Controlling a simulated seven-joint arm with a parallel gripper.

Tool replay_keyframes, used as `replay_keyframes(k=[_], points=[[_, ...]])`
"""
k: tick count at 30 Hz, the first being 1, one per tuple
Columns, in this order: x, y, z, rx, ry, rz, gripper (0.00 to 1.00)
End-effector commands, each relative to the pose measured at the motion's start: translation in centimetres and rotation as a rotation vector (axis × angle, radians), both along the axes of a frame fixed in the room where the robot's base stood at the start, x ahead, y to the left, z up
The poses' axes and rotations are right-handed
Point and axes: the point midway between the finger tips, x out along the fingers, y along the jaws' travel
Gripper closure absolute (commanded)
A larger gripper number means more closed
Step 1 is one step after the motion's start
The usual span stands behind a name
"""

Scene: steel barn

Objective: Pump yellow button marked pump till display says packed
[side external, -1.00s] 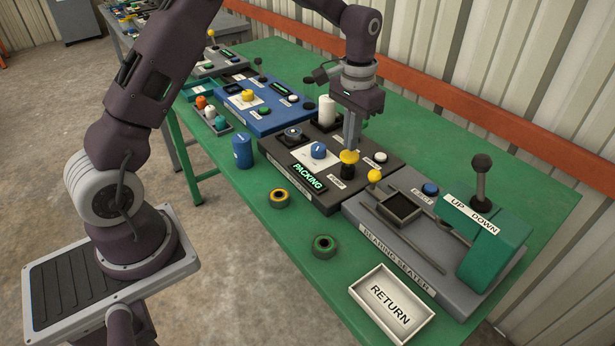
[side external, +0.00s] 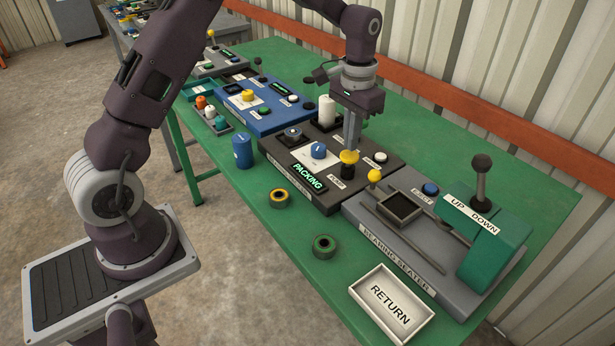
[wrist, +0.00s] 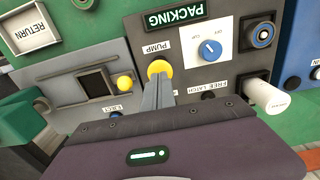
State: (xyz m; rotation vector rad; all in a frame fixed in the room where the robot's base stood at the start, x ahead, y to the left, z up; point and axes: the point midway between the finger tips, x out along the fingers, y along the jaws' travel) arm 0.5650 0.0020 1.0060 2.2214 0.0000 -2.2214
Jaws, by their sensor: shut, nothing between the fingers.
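The yellow pump button (side external: 349,157) stands on a black stem on the dark grey panel (side external: 294,165). In the wrist view the yellow button (wrist: 159,69) sits beside a label reading PUMP. My gripper (side external: 351,147) is shut and empty, pointing down with its tips at the top of the button. In the wrist view the closed fingertips (wrist: 160,82) overlap the button's near edge; whether they press on it I cannot tell. The display (side external: 308,178) reads PACKING in green letters; it also shows upside down in the wrist view (wrist: 174,16).
A blue knob (side external: 319,150), a white cylinder (side external: 327,110) and a white button (side external: 380,157) are on the same panel. The bearing seater (side external: 408,228), with a smaller yellow knob (side external: 374,175), stands to the right. A RETURN tray (side external: 391,304) is in front.

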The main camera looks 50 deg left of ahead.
Motion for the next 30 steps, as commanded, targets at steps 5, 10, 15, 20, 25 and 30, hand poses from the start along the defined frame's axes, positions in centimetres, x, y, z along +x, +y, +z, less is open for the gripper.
replay_keyframes(k=[5,10,15,20,25,30], points=[[0.0,0.0,0.0,0.0,0.0,0.0,1.0],[0.0,0.0,-0.1,0.0,0.0,0.0,1.0],[0.0,0.0,-0.4,0.0,0.001,0.0,1.0],[0.0,0.0,-0.8,0.0,0.001,0.0,1.0],[0.0,0.0,-1.1,0.0,0.0,0.0,1.0],[0.0,0.0,-1.5,0.0,0.001,0.0,1.0]])
